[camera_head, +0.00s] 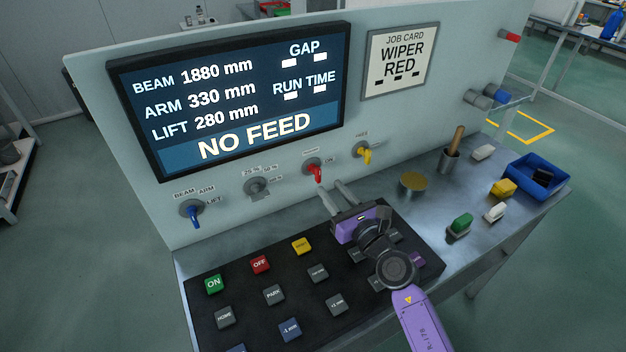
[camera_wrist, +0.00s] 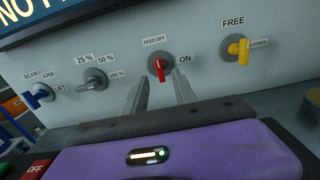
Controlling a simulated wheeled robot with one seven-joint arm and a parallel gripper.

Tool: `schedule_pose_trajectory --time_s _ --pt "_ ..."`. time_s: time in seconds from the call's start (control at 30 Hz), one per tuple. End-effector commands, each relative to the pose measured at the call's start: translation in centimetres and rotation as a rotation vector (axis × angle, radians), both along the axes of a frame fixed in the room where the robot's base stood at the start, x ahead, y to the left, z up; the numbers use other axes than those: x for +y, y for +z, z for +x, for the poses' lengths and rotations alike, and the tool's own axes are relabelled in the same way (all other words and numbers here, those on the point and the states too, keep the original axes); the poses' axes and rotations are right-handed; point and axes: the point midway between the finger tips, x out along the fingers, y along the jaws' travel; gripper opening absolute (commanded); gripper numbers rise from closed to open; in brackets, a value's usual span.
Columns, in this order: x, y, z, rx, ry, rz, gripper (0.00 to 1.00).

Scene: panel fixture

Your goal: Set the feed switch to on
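The feed switch (camera_head: 316,171) is a red lever on a round grey base on the upright panel, below the display. In the wrist view the red lever (camera_wrist: 160,72) points downward, with "FEED OFF" above it and "ON" to its right. My gripper (camera_head: 331,188) is in front of the panel, just below the switch. In the wrist view its two grey fingers (camera_wrist: 160,88) are apart, with nothing between them, one to each side below the lever. I cannot tell the exact gap between fingertips and panel. The display (camera_head: 235,105) reads "NO FEED".
A grey selector (camera_head: 257,188) and a blue one (camera_head: 192,213) are left of the feed switch; a yellow one (camera_head: 364,153) is right. A black keypad (camera_head: 245,312) lies below my arm. A wooden-handled tool in a cup (camera_head: 451,160) and a blue bin (camera_head: 535,178) stand right.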

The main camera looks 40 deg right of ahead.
Motion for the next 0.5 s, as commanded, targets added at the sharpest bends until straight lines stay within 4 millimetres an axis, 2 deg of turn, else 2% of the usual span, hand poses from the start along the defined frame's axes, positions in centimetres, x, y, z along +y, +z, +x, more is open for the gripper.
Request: schedule_pose_trajectory --time_s 0.5 --pt "-1.8 0.0 6.3 -0.002 0.001 -0.002 0.33"
